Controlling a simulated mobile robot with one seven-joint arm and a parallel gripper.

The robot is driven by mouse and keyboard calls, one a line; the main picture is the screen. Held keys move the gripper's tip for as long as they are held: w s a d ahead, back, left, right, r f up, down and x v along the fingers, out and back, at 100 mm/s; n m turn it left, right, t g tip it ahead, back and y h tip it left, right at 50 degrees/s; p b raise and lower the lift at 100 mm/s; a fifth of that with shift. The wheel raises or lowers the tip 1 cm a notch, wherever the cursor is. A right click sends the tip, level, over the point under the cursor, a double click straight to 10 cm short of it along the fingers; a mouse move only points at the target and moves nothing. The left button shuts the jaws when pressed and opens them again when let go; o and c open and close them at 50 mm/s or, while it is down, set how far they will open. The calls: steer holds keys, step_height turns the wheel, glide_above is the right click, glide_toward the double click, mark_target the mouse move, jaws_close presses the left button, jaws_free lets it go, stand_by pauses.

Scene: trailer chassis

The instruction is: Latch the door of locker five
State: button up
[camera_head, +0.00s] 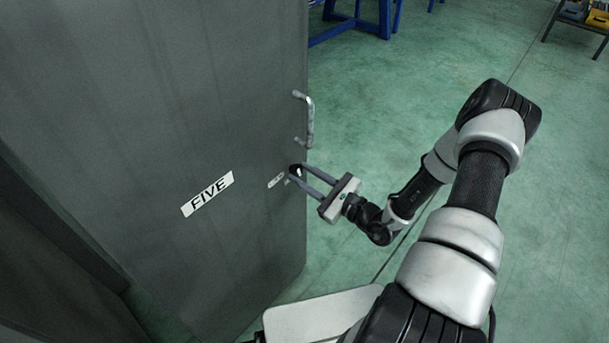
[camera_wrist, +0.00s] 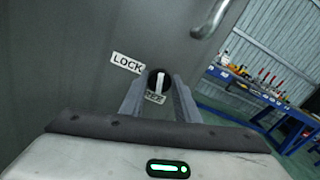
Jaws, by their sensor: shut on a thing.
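The grey locker door (camera_head: 140,130) carries a FIVE label (camera_head: 207,194) and fills the left of the head view. A round black latch knob (camera_wrist: 159,79) with a white bar sits near the door's right edge. The bar stands nearly upright in the wrist view. A LOCK label (camera_wrist: 127,63) is left of the knob, and a second label (camera_wrist: 155,97) below it is partly hidden and hard to read. My gripper (camera_head: 296,172) is shut on the knob, one finger on each side. I cannot tell whether the door is fully closed.
A metal pull handle (camera_head: 307,118) sticks out above the knob and also shows in the wrist view (camera_wrist: 210,20). Green floor (camera_head: 400,110) is open to the right. A blue workbench (camera_wrist: 255,92) with tools stands behind.

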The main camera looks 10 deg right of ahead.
steer(key=n, duration=0.3)
steer(key=shift+f+n+b, duration=0.1)
steer(key=shift+n+b, duration=0.2)
steer(key=shift+n, duration=0.1)
steer(key=n+b, duration=0.1)
steer(key=n, duration=0.2)
steer(key=shift+s+a+f+n, duration=0.1)
steer(key=shift+n, duration=0.2)
steer(key=n+b, duration=0.2)
steer(key=n, duration=0.2)
steer(key=shift+f, duration=0.1)
steer(key=shift+n+b, duration=0.8)
steer(key=shift+n, duration=0.8)
steer(key=o, duration=1)
steer(key=p+v, duration=0.1)
steer(key=v, duration=1.6)
steer(key=shift+s, duration=0.15)
steer(key=shift+r+n, duration=0.25)
steer(key=shift+n, duration=0.05)
